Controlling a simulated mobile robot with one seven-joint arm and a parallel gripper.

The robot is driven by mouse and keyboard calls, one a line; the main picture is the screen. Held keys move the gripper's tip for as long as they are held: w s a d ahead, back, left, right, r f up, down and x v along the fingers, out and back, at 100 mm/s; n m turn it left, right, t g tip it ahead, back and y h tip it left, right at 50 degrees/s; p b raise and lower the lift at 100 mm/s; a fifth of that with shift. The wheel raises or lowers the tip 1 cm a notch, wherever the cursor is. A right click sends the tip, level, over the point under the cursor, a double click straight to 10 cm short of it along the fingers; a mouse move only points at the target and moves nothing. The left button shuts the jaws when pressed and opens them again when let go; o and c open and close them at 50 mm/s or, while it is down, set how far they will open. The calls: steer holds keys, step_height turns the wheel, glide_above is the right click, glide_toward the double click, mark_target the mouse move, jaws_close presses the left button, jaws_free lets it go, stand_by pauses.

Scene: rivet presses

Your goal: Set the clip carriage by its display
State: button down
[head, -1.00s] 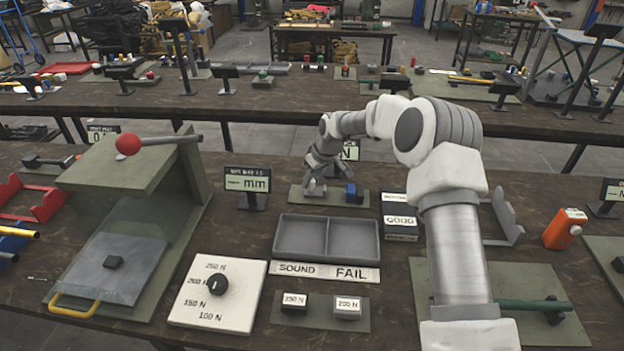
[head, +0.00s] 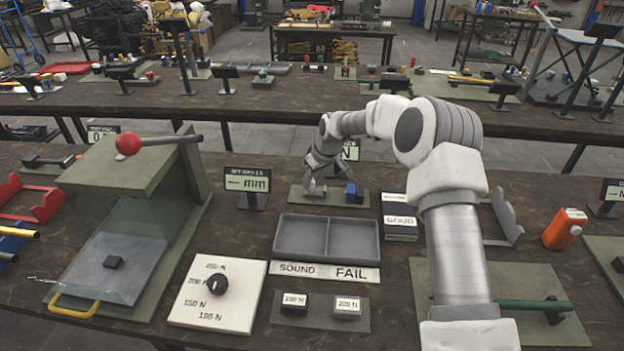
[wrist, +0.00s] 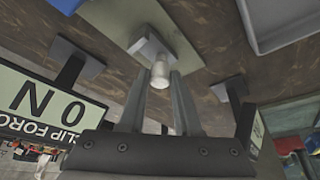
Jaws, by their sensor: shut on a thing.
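The clip carriage is a small grey block (wrist: 148,42) with a pale round post (wrist: 160,74), on a green baseplate (wrist: 170,18). My gripper (wrist: 159,80) is shut on the post, one finger on each side. In the head view my gripper (head: 315,188) is low over the left part of the green baseplate (head: 335,198) and mostly hides the carriage. A blue block (head: 350,192) stands on the plate to its right. The clip force display (wrist: 40,105) reads 0 N in the wrist view, where it appears upside down. In the head view my arm partly covers that display (head: 351,150).
A grey two-part tray (head: 326,238) stands in front of the plate, with SOUND and FAIL labels before it. A display reading dashes and mm (head: 247,182) stands to the left. A dark labelled box (head: 400,215) stands to the right. A green press (head: 140,165) fills the left.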

stand_by(0.4)
steer(key=shift+d+b, duration=0.35)
steer(key=shift+d, duration=0.8)
steer(key=c, duration=0.6)
jaws_free()
steer(key=shift+a, duration=0.1)
steer(key=v, duration=1.7)
steer(key=shift+s+r+p, duration=0.2)
steer(key=shift+p, duration=0.1)
